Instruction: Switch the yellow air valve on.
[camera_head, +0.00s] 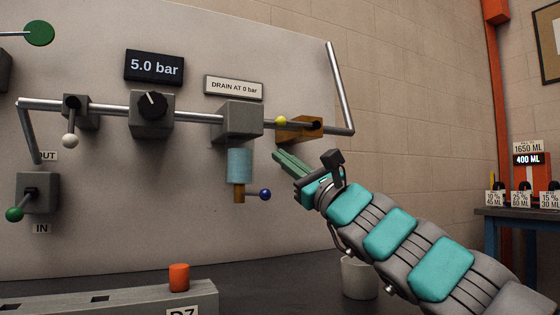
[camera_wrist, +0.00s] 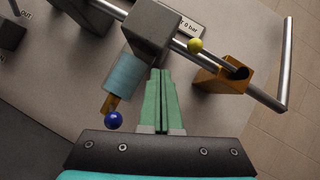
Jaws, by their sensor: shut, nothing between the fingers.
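The air valve is an orange-brown block (camera_head: 300,129) on the steel pipe at the right of the panel, with a yellow ball knob (camera_head: 281,121) at its left. In the wrist view the valve body (camera_wrist: 222,76) is right of my fingers, and the yellow knob (camera_wrist: 195,45) is above and right of the fingertips. The knob's lever appears to lie along the pipe. My gripper (camera_head: 276,154) has its green fingers shut and empty, just below the valve in the head view. In the wrist view the fingertips (camera_wrist: 162,71) point at the grey block, apart from the knob.
A grey block (camera_head: 241,119) carries a blue-grey cylinder (camera_head: 240,164) and a blue ball knob (camera_head: 265,194), close left of my gripper. The steel pipe (camera_head: 344,85) rises at the right. A gauge (camera_head: 154,67) reads 5.0 bar. A white cup (camera_head: 359,278) stands below my arm.

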